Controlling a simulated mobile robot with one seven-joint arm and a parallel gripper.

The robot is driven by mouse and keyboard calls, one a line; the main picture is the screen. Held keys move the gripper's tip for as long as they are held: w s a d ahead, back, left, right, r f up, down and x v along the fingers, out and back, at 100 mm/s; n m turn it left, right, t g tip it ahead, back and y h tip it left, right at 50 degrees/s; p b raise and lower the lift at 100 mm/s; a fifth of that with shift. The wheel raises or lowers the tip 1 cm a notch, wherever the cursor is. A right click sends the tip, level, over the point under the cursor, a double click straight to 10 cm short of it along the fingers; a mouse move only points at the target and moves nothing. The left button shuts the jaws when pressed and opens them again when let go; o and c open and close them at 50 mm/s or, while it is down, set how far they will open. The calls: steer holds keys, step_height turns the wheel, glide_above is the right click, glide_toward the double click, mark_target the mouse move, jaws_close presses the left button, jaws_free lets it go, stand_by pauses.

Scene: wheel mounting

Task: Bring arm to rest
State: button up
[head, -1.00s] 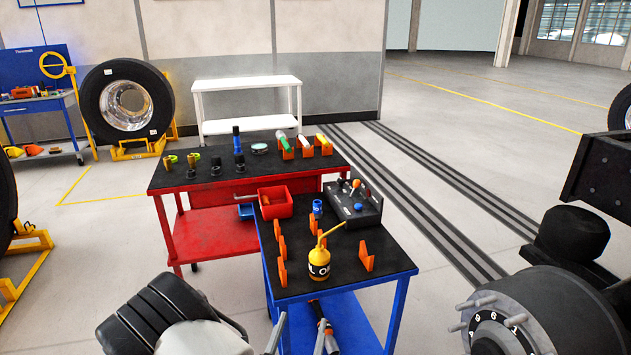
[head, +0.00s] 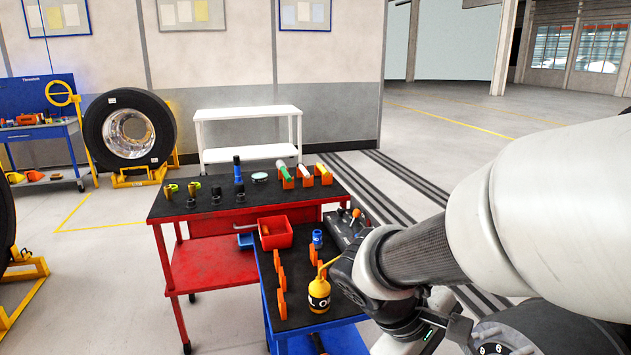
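My arm (head: 540,210) reaches in from the right edge of the head view. Its white upper link, dark woven section and black-and-white wrist joints (head: 385,275) fill the right side. The wrist joints hang over or in front of the right part of the blue cart (head: 262,290), and I cannot tell how close they are to it. My gripper's fingers do not show; they are below the picture or hidden behind the arm.
A yellow oil can (head: 319,293) stands on the blue cart, close to my wrist in the picture. Orange holders (head: 281,278), a blue socket (head: 317,239) and a control box (head: 345,226) are there too. A red cart (head: 205,262) with tools stands behind. A wheel hub (head: 515,335) is partly hidden at lower right.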

steer(key=s+a+r+m+t+y, duration=0.3)
steer(key=a+r+m+t+y, duration=0.3)
steer(key=r, duration=0.3)
step_height(320, 180, up, 22)
steer(key=p, duration=2.1)
steer(key=shift+s+a+f+m+g+y+p, duration=0.2)
steer(key=shift+m+g+y+p, duration=0.1)
steer(key=shift+g+y+p, duration=0.1)
